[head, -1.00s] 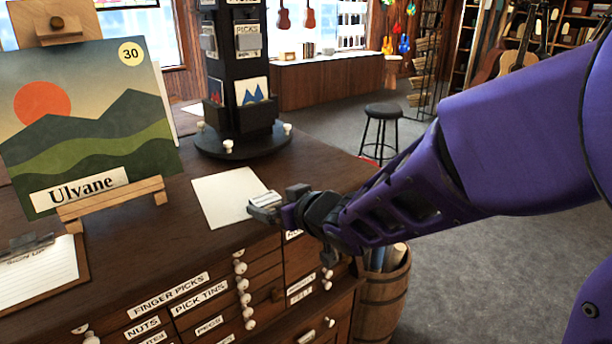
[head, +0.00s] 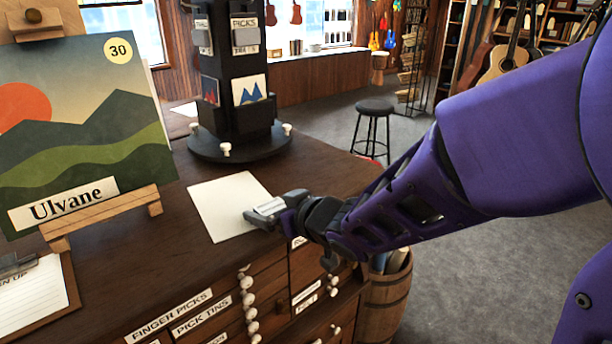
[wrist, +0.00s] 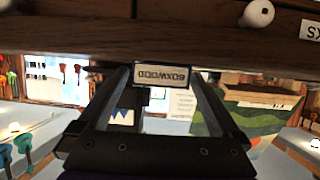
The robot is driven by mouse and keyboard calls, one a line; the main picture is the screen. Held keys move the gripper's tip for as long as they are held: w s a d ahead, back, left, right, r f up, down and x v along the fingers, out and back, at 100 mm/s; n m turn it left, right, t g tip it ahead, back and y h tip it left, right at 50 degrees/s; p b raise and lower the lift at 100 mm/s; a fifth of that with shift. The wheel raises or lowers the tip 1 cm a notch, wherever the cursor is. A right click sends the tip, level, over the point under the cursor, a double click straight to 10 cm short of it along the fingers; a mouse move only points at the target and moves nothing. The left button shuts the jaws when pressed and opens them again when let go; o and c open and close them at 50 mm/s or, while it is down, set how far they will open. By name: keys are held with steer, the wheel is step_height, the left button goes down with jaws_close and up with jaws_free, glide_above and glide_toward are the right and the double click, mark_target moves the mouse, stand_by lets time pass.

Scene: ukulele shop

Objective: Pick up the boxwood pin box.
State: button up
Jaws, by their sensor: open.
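The boxwood pin box (wrist: 162,76) shows in the wrist view as a small dark-edged box with a pale label reading BOXWOOD upside down. It sits between the tips of my gripper (wrist: 160,84), whose two fingers are spread, one on each side of it. I cannot tell whether either finger touches it. In the head view my gripper (head: 267,211) is low at the counter's front edge, over the near corner of a white sheet (head: 229,206). The box is not clearly distinguishable from the fingers there.
The wooden counter (head: 150,262) has labelled drawers with white knobs. A black rotating rack (head: 238,146) stands behind the sheet. A painting on an easel (head: 82,130) and a clipboard (head: 38,300) are at left. A barrel (head: 385,305) and stool (head: 374,108) stand right.

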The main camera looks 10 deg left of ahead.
steer(key=c, duration=1.3)
steer(key=shift+o, duration=0.2)
